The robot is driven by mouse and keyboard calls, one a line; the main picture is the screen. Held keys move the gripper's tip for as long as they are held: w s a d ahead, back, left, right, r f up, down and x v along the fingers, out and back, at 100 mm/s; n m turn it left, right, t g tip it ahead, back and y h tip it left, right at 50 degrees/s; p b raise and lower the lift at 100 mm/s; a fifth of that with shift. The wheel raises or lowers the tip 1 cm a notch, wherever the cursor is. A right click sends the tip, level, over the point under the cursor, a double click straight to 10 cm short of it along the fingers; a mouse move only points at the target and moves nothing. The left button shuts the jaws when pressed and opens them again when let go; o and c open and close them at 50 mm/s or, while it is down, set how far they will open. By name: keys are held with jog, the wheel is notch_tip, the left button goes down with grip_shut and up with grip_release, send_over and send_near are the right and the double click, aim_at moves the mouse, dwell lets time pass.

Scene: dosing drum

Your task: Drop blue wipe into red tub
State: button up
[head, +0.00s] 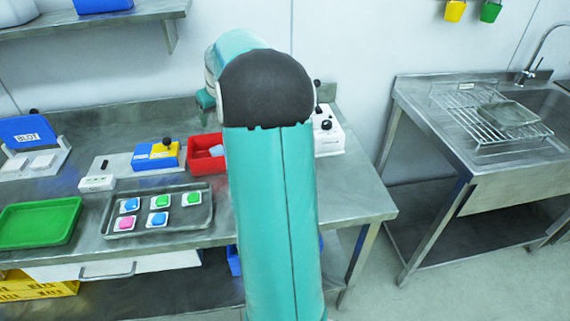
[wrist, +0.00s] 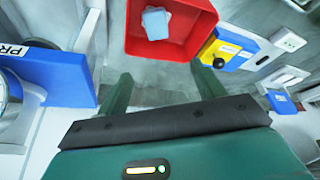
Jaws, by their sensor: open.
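The red tub (head: 196,165) stands on the steel bench, partly hidden behind my arm in the head view. In the wrist view the red tub (wrist: 187,47) is at the top, just beyond my fingertips. A pale blue folded piece, which looks like the blue wipe (wrist: 156,23), lies inside it on the tub floor. The wipe also shows as a pale patch in the head view (head: 217,151). My gripper (wrist: 163,85) is open, its two green fingers apart with nothing between them. In the head view my arm hides most of it.
A steel tray (head: 180,226) holds several white squares with blue, green and pink tops. A green tray (head: 40,222) lies at its left. A blue and yellow box (head: 156,156) with a black knob stands left of the tub. A white device (head: 328,138) stands right of my arm.

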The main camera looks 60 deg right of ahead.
jog(key=v, duration=0.5)
jog(key=shift+r, duration=0.15)
jog(key=shift+s, duration=0.1)
dwell(0.3)
